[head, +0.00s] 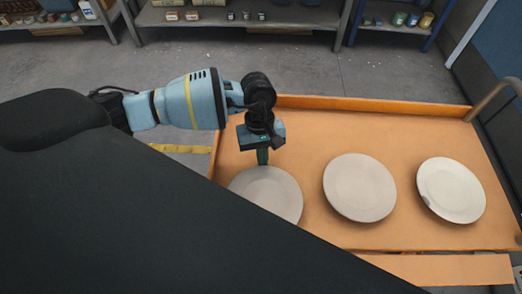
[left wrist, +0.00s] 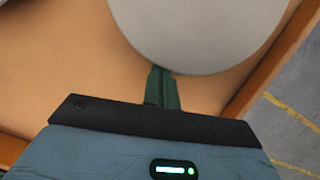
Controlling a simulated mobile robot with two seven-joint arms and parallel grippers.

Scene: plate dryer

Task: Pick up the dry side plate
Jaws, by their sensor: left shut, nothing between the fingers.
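Three pale grey plates lie on the orange cart top in the head view: a left plate (head: 266,193), a middle plate (head: 359,187) and a right plate (head: 451,190). I cannot tell which is the dry side plate. My left gripper (head: 263,158) points down at the far edge of the left plate. Its fingers are shut and empty. In the left wrist view the fingers (left wrist: 161,88) meet the rim area of a plate (left wrist: 200,30); I cannot tell whether they touch it. My right gripper is not in view. My own dark body hides the near-left part of the cart.
The orange cart (head: 300,125) has a raised rim and a metal handle (head: 494,95) at the right. The cart top is clear between and behind the plates. Shelves with small jars (head: 245,15) stand at the back, across grey floor.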

